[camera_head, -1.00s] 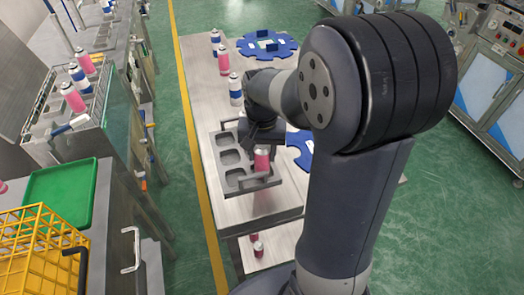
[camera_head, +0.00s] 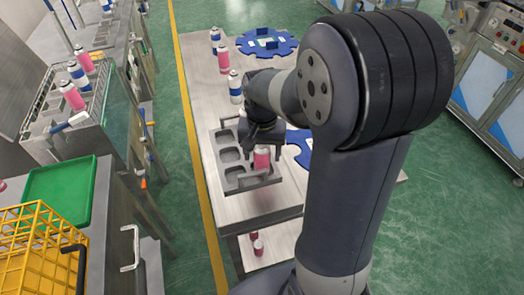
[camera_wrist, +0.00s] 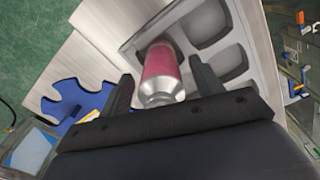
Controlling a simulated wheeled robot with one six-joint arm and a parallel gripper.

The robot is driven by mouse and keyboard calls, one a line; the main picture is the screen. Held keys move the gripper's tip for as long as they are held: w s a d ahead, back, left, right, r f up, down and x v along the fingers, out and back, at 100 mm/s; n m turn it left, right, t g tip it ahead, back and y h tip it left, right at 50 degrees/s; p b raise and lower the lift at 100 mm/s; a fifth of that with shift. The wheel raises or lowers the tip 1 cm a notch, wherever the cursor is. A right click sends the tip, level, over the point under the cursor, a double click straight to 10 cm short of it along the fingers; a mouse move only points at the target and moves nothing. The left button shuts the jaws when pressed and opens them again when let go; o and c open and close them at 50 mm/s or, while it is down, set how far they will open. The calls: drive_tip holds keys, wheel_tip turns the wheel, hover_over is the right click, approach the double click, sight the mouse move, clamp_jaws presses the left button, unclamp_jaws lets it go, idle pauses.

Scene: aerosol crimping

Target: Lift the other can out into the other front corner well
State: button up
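A pink can (camera_head: 261,158) with a silver top stands in the front right corner well of the grey tray (camera_head: 243,186). My gripper (camera_head: 262,146) is above it, pointing down, with its fingers on either side. In the wrist view the pink can (camera_wrist: 162,70) lies between the two fingers of my gripper (camera_wrist: 164,76), with a visible gap at each side, so it looks open. The front left well and those behind it look empty. My arm hides part of the tray's right column.
White-and-blue and pink cans (camera_head: 235,87) stand behind the tray on the table. Blue round plates (camera_head: 267,43) lie at the back and right. A green tray (camera_head: 60,190) and yellow rack (camera_head: 35,250) are on the left bench. The tray's raised handle is close to the can.

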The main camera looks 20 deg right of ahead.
drive_tip(key=shift+o, duration=0.2)
wheel_tip(320, 180, up, 11)
drive_tip(key=shift+f, duration=0.1)
idle(0.4)
drive_tip(key=shift+f, duration=0.1)
wheel_tip(320, 180, down, 10)
drive_tip(key=shift+r, duration=0.1)
idle(0.5)
